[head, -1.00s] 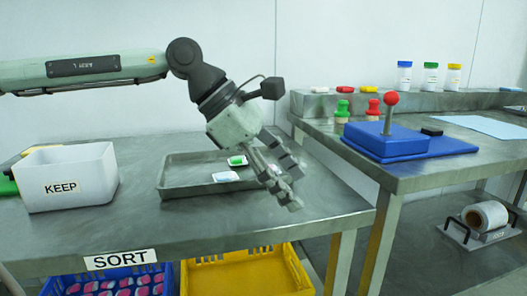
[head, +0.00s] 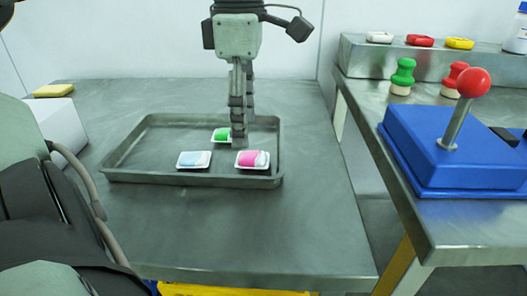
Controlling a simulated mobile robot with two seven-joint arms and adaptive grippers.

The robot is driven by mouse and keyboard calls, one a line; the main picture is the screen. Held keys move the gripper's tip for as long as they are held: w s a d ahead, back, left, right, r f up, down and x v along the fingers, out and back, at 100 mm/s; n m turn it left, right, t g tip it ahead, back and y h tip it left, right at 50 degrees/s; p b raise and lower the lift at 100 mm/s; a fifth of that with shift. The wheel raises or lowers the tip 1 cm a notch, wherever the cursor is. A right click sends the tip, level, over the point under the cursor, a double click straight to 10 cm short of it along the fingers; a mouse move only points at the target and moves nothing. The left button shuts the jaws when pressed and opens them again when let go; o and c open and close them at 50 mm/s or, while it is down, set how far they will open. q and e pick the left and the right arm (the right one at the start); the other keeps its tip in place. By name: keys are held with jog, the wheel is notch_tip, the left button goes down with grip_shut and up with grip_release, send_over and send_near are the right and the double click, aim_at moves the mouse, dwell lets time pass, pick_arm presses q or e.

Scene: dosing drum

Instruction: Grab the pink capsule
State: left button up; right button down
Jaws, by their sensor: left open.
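The pink capsule (head: 252,159) lies in a small white blister at the right front of a grey metal tray (head: 140,183). My left gripper (head: 239,140) points down over the tray, just behind and slightly left of the pink capsule. Its fingers are seen edge-on; it is open and holds nothing that I can see. A green capsule (head: 221,134) lies behind, partly hidden by the fingers. A pale blue capsule (head: 194,159) lies to the left of the pink one. My right gripper is not in view.
A white bin (head: 62,138) stands at the left, partly hidden by my arm. A yellow sponge-like block (head: 54,90) is behind it. On the right bench stand a blue joystick box (head: 420,150), a green stamp (head: 402,76) and a red stamp (head: 454,78). The table front is clear.

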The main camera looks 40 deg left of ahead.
aim_at(246, 155)
pick_arm(q)
jog(key=f, duration=0.6)
jog(key=shift+w+a+f, duration=0.15)
jog(key=shift+w+f, duration=0.05)
jog(key=shift+c, duration=0.4)
jog(key=c, duration=0.9)
